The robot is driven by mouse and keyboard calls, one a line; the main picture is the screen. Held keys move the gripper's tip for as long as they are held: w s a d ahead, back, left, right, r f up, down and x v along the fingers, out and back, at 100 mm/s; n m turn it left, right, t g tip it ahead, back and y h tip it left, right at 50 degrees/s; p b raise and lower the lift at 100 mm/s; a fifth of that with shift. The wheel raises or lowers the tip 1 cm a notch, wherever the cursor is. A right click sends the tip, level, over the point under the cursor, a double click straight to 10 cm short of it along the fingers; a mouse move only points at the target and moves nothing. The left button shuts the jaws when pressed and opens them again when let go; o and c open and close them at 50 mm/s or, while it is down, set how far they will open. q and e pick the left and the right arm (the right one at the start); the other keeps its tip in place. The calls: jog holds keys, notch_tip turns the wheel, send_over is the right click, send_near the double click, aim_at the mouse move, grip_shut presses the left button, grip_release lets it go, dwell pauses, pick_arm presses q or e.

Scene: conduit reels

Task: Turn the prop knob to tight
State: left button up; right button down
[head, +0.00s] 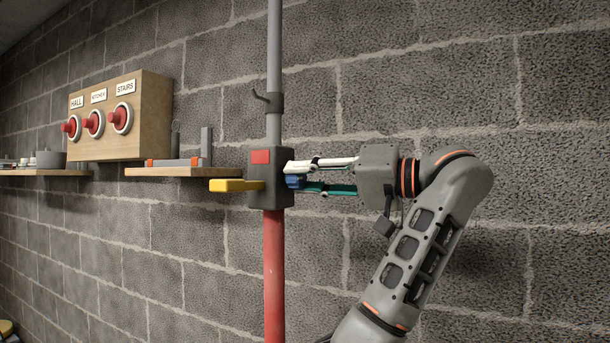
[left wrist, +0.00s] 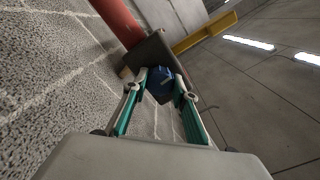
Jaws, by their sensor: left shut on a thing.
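The prop stands upright against the block wall, with a red lower tube (head: 274,270), a grey upper tube (head: 274,60) and a dark collar block (head: 268,195). The blue prop knob (head: 295,182) sticks out of the right side of the block. My left gripper (head: 294,178) has one finger above the knob and one below it, and is shut on it. In the left wrist view the knob (left wrist: 161,90) sits between the two fingertips, with a pale line on its face. Any tight marking cannot be read. My right gripper is not in view.
A yellow lever (head: 236,185) sticks out left from the block. A small hook (head: 262,97) is above it. A wooden shelf (head: 165,172) holding grey and orange parts is to the left, near a wooden box (head: 150,115) with red knobs labelled HALL, KITCHEN, STAIRS.

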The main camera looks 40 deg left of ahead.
pick_arm(q)
jog(key=shift+m, duration=0.3)
jog(key=o, duration=1.1)
jog(key=d, duration=0.4)
jog(key=w+d, duration=0.1)
jog(key=d, duration=0.3)
jog(key=w+d, duration=0.1)
jog(key=d, duration=0.3)
jog(key=shift+w+a, duration=0.1)
